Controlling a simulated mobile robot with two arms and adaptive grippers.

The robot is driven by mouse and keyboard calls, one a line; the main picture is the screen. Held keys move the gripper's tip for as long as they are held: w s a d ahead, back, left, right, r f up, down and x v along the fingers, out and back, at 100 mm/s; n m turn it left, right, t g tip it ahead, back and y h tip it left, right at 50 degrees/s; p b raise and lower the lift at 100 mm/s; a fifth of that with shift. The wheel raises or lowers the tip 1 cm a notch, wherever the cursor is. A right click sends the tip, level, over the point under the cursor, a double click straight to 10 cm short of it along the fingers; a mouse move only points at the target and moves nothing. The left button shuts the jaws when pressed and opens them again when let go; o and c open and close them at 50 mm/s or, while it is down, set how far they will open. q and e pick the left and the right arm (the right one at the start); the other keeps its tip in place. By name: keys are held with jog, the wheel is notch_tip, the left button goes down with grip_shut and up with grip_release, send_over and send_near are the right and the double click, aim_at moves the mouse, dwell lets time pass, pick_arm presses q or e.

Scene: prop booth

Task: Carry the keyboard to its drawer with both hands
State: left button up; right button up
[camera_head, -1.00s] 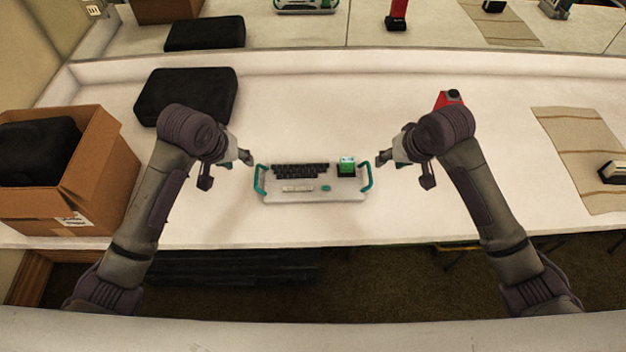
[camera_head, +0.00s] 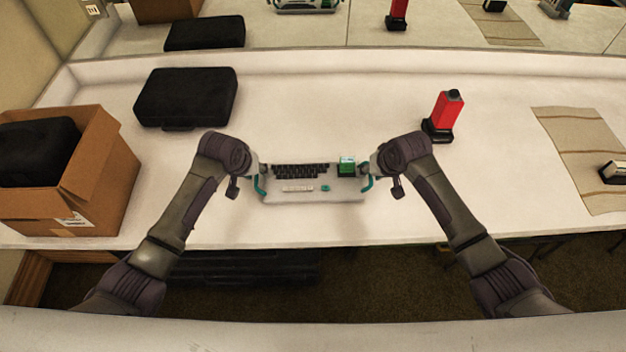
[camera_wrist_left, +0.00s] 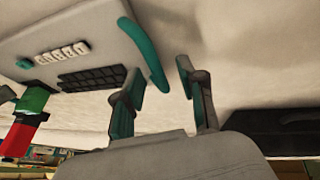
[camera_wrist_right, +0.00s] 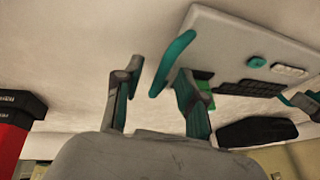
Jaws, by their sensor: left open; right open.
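The keyboard (camera_head: 318,196) is a pale board with black keys, white keys, a teal button and a teal handle at each end. It lies flat on the white counter near its front edge. A green cube (camera_head: 347,164) sits at its back right. My left gripper (camera_head: 254,168) is open at the left handle (camera_head: 260,187); in the left wrist view this handle (camera_wrist_left: 147,52) reaches between the parted fingers. My right gripper (camera_head: 369,169) is open at the right handle (camera_head: 368,184); in the right wrist view this handle (camera_wrist_right: 172,62) lies between the fingers. I see no drawer.
A red bottle-like object (camera_head: 447,115) with a black base stands behind right. A black case (camera_head: 187,97) lies behind left. A cardboard box (camera_head: 110,185) holding another black case stands at the left. A striped cloth (camera_head: 575,150) lies at the right. A mirror backs the counter.

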pick_arm(q)
jog(key=shift+w+d+f, duration=0.1)
jog(key=shift+w+f, duration=0.15)
jog(key=shift+f, duration=0.3)
pick_arm(e)
jog(key=shift+w+a+f, duration=0.1)
jog(key=shift+w+f, duration=0.1)
jog(key=shift+f, duration=0.35)
pick_arm(q)
grip_shut()
pick_arm(e)
grip_shut()
pick_arm(q)
jog(key=shift+r, duration=0.1)
pick_arm(e)
jog(key=shift+r, duration=0.1)
